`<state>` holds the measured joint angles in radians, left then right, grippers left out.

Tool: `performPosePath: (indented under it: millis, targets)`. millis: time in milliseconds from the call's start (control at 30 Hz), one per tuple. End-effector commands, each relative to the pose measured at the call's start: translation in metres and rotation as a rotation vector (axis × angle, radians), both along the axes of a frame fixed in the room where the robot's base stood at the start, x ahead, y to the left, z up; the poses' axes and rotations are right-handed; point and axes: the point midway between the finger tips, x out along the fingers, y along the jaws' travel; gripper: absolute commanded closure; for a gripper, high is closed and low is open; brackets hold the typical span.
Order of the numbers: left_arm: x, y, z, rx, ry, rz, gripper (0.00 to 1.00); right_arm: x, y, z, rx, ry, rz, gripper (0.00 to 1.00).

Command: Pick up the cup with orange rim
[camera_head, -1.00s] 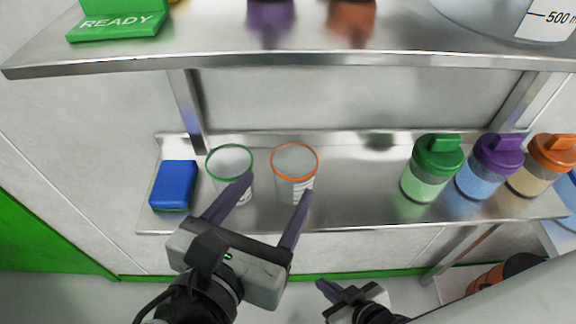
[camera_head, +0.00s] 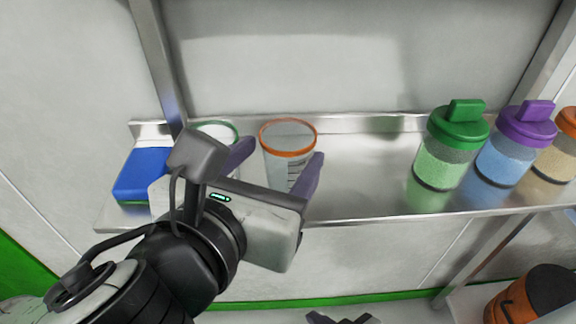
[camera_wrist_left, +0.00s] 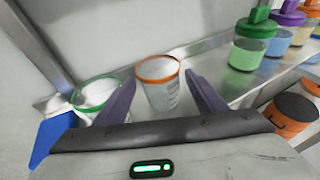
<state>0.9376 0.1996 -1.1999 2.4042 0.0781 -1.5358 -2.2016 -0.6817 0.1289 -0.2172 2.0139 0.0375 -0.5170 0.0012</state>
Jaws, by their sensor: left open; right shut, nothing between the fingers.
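The cup with orange rim (camera_head: 287,150) stands upright on the steel shelf, clear-walled with dark markings. It also shows in the left wrist view (camera_wrist_left: 159,84), between the two fingers and beyond the gripper body. My left gripper (camera_head: 275,168) is open, its fingers reaching toward the cup from the front, one on each side. I cannot tell whether they touch it. A green-rimmed cup (camera_wrist_left: 97,92) stands just left of the left finger; in the head view my gripper partly hides it. My right gripper (camera_head: 340,318) is low at the bottom edge, mostly out of frame.
A blue block (camera_head: 143,176) lies at the shelf's left end. Jars with green (camera_head: 458,128), purple (camera_head: 527,125) and orange lids stand to the right. The shelf (camera_head: 365,165) is bare between cup and jars. An orange container (camera_head: 530,295) stands lower right.

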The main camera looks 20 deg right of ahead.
Motion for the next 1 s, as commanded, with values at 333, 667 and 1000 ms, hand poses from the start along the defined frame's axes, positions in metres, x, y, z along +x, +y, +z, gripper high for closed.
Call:
performPosePath:
  millis: [333,667,1000]
  targets:
    - [0.034,-0.024,-0.017,-0.001,0.001,0.002,0.36,-0.005,0.0,-0.009,0.004,0.009,-0.001,1.0]
    - [0.04,-0.029,-0.019,-0.001,-0.001,0.0,0.36,-0.006,0.0,-0.009,0.005,0.012,-0.003,1.0]
    - [0.04,-0.029,-0.019,-0.001,-0.001,0.0,0.66,-0.005,0.0,-0.009,0.004,0.01,-0.003,1.0]
